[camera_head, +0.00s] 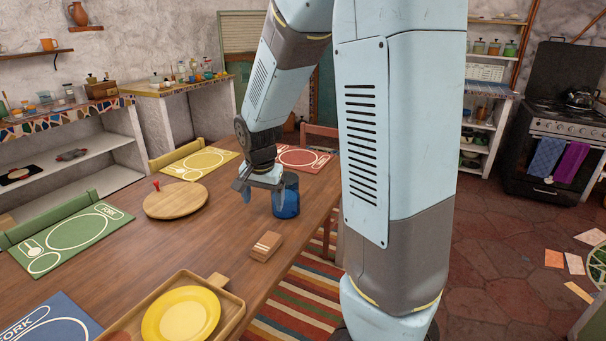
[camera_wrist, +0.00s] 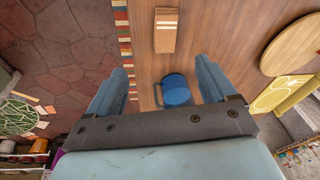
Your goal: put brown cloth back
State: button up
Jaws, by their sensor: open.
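The brown cloth (camera_head: 265,246) lies folded on the wooden table, a small tan-brown block shape with pale stripes. It also shows in the wrist view (camera_wrist: 165,36), beyond my fingertips and near the table edge. My gripper (camera_head: 262,184) is open, pointing down above the table, behind the cloth in the head view. A blue mug (camera_head: 287,198) stands by my gripper; in the wrist view the mug (camera_wrist: 177,91) shows between my two spread fingers. I cannot tell how far the fingers are above it. The cloth is apart from my gripper.
A round wooden board (camera_head: 175,201) lies left of my gripper. A tray (camera_head: 231,307) with a yellow plate (camera_head: 181,314) is in front. Green (camera_head: 75,240), yellow (camera_head: 199,163) and red (camera_head: 305,159) placemats line the table. Bare table lies between the board and cloth.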

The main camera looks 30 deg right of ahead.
jog(key=s+d+r+n+t, duration=0.1)
jog(key=s+r+n+t, duration=0.2)
jog(key=s+r+n, duration=0.5)
jog(key=s+r, duration=0.9)
jog(key=s, duration=0.4)
jog(key=shift+d+r+y, duration=0.15)
jog(key=shift+d+y, duration=0.05)
jog(key=shift+y, duration=0.1)
jog(key=shift+s, duration=0.1)
jog(key=shift+c, duration=0.3)
